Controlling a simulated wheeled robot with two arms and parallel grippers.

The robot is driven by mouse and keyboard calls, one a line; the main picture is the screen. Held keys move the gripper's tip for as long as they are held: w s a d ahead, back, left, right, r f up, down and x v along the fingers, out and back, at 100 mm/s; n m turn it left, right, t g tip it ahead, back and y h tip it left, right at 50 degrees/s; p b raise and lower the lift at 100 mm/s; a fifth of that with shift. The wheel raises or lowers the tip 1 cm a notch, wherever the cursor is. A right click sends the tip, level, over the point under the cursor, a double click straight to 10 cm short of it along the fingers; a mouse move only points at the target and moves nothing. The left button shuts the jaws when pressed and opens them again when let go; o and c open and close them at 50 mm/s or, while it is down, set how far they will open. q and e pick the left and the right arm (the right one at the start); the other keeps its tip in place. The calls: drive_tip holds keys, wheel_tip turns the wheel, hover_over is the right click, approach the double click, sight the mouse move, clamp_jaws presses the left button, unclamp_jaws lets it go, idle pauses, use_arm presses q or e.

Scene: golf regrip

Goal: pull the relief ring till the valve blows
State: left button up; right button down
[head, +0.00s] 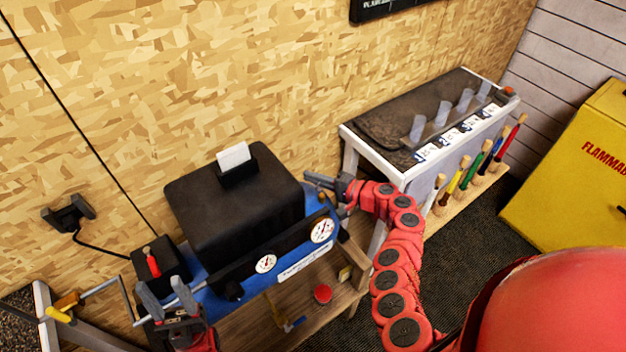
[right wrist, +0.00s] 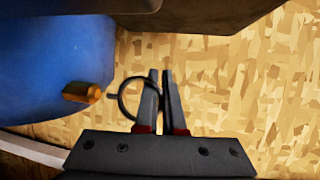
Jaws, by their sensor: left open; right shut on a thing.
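A blue tank (head: 212,297) sits under a black housing (head: 235,210) on the wooden bench. In the right wrist view a brass valve (right wrist: 82,92) sticks out of the end of the blue tank (right wrist: 50,60). A thin dark relief ring (right wrist: 123,84) stands beside the valve's outer end. My right gripper (right wrist: 162,78) is shut on the ring, its fingers across the ring's far side. My left gripper (head: 164,295) is open and empty near the tank's left end.
Two round gauges (head: 322,230) are on the tank's front. A red button (head: 323,294) is on the bench front. A black box with a red switch (head: 158,268) stands left. A white-edged workbench (head: 385,165) and yellow cabinet (head: 580,170) are at right.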

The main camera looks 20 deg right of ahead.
drive_tip(key=c, duration=1)
unclamp_jaws()
drive_tip(key=b+v, duration=0.2)
drive_tip(key=v, duration=1.5)
drive_tip(key=shift+r, duration=0.2)
drive_tip(key=shift+d, duration=0.15)
